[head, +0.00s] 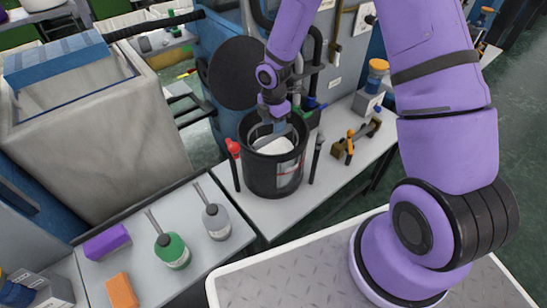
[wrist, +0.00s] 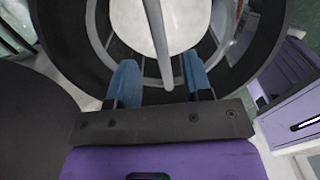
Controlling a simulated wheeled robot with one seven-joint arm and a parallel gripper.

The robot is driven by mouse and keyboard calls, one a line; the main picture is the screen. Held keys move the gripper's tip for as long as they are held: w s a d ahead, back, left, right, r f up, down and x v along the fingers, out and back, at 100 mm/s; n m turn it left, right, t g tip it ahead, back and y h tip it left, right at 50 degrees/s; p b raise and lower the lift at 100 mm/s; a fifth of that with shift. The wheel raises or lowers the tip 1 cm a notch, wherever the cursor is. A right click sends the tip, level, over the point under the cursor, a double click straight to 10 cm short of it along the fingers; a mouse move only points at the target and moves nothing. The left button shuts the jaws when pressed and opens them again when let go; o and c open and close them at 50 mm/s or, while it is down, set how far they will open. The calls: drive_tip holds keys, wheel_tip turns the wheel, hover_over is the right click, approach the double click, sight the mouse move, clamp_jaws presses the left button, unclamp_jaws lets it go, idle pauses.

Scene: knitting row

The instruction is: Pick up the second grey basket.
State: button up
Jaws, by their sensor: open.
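My gripper (head: 268,136) reaches down into the mouth of a black round bucket (head: 262,185) on the table. In the wrist view its two blue fingers (wrist: 168,85) are open, on either side of a thin grey rod (wrist: 158,35) that crosses the mouth of the dark round container (wrist: 265,45). A pale, white round thing (wrist: 130,20) lies inside; in the head view it shows as a white shape (head: 275,146). I cannot tell whether the fingers touch the rod. I see nothing that is plainly a grey basket; the bucket may be the one named.
A red-topped stick (head: 234,160) and a dark stick (head: 317,158) stand beside the bucket. A large bin (head: 100,140) stands left.

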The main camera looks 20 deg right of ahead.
sight(273, 140)
drive_tip(key=shift+a+f, duration=0.2)
drive_tip(key=shift+f, duration=3.4)
clamp_jaws()
